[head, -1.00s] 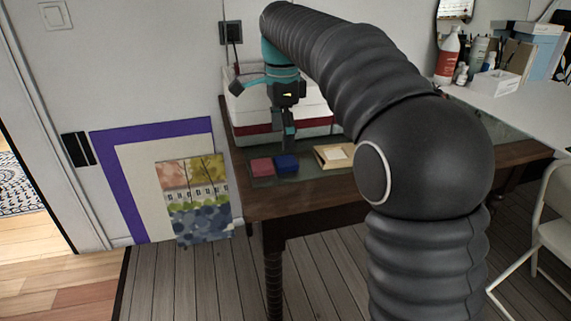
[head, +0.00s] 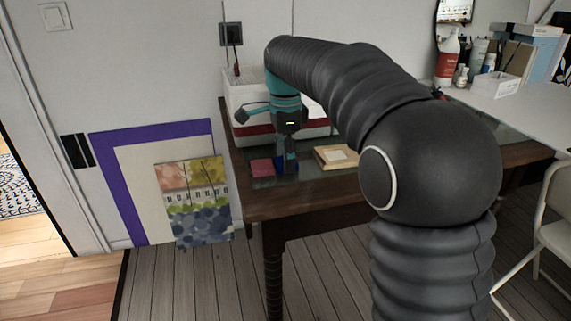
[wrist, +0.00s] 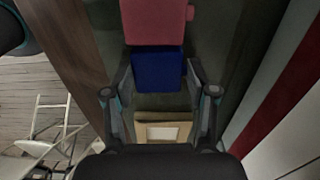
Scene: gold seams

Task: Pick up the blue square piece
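The blue square piece (wrist: 158,72) lies on the table between the red piece and a tan box in the wrist view. In the head view the blue piece (head: 280,163) is mostly hidden behind my gripper (head: 287,166). My gripper (wrist: 160,76) is open, its two fingers spread on either side of the blue piece in the wrist view. I cannot tell whether the fingers touch it. The red piece (wrist: 154,22) sits right beside the blue one, and also shows in the head view (head: 262,167).
The tan box with a pale label (head: 336,157) lies to the right of the pieces. A white and red box (head: 240,128) stands behind them. The wooden table's (head: 305,205) front edge is near. A folding chair (head: 556,220) stands at right.

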